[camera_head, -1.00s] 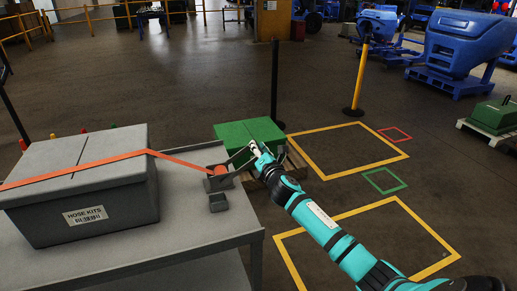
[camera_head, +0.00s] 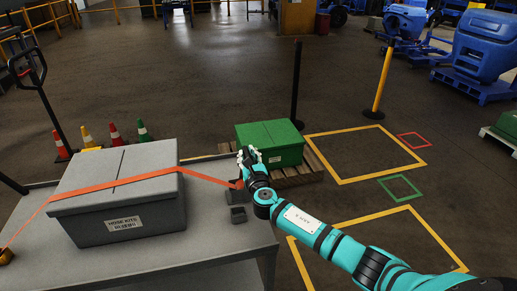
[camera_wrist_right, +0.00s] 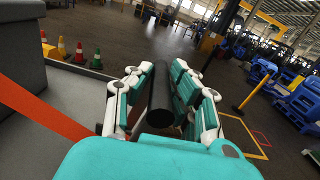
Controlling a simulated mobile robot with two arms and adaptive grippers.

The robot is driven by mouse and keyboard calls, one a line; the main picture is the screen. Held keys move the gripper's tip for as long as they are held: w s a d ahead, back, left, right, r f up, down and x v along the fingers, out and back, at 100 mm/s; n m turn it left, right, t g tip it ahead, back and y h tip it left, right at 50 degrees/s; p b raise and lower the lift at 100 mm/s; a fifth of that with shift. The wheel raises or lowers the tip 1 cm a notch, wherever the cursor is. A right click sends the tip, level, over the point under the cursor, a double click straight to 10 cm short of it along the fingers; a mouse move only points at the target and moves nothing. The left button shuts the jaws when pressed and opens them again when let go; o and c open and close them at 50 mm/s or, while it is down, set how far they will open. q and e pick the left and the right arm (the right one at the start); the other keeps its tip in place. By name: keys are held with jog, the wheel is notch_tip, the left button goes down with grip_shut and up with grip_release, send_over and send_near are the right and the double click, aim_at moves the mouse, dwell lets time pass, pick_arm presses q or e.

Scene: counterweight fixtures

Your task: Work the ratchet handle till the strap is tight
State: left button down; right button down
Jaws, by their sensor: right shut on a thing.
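An orange strap (camera_head: 127,181) runs over a grey lidded box (camera_head: 120,215) labelled "HOSE KITS" and slopes down to the ratchet (camera_head: 234,196) at the table's right end. In the right wrist view the strap (camera_wrist_right: 42,108) runs past on the left. My right gripper (camera_head: 248,157) is just above the ratchet, its fingers around the handle. The right wrist view shows the dark round handle (camera_wrist_right: 160,97) between the gripper's (camera_wrist_right: 160,85) fingers. In the head view my gripper mostly hides the handle. My left gripper is not in view.
The grey table (camera_head: 190,252) has bare surface in front of the box. A green crate (camera_head: 272,143) on a pallet stands behind the ratchet. A black post (camera_head: 296,85) rises beyond it. Several cones (camera_head: 115,132) stand behind the box. Yellow-marked floor (camera_head: 365,155) is clear at right.

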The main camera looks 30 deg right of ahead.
jog(key=w+a+n+p, duration=0.1)
jog(key=a+n+p, duration=0.1)
jog(key=a+n, duration=0.3)
jog(key=shift+w+a+p, duration=0.25)
jog(key=shift+a+p, duration=0.15)
jog(key=shift+a, duration=0.1)
jog(key=shift+f, duration=0.15)
jog(key=c, duration=1.2)
grip_release()
jog(key=shift+w+a+f, duration=0.1)
jog(key=shift+s, duration=0.25)
jog(key=v, duration=1.1)
jog(key=shift+s, duration=0.4)
